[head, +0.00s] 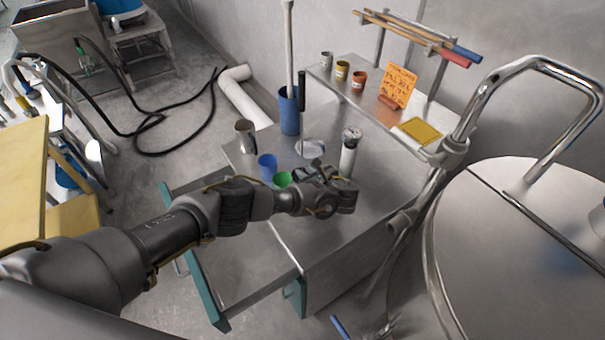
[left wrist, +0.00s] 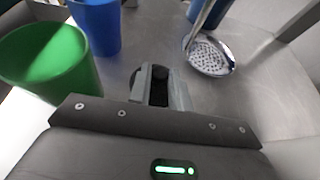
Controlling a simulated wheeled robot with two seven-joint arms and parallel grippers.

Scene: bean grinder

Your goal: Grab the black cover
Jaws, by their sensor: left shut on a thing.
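My left gripper (head: 345,195) is over the steel table in the head view, beside the green cup. In the left wrist view its grey fingers (left wrist: 160,88) are closed around a small dark piece, the black cover (left wrist: 159,73). Only the top of the cover shows between the fingers; the rest is hidden. In the head view the gripper hides it. The bean grinder (head: 348,155), a pale upright cylinder with a metal top, stands just behind the gripper. My right gripper is not in view.
A green cup (head: 283,179) and a blue cup (head: 267,166) stand close left of the gripper. A metal cup (head: 246,137), a tall blue container (head: 289,112) and a perforated round strainer (left wrist: 210,55) are farther back.

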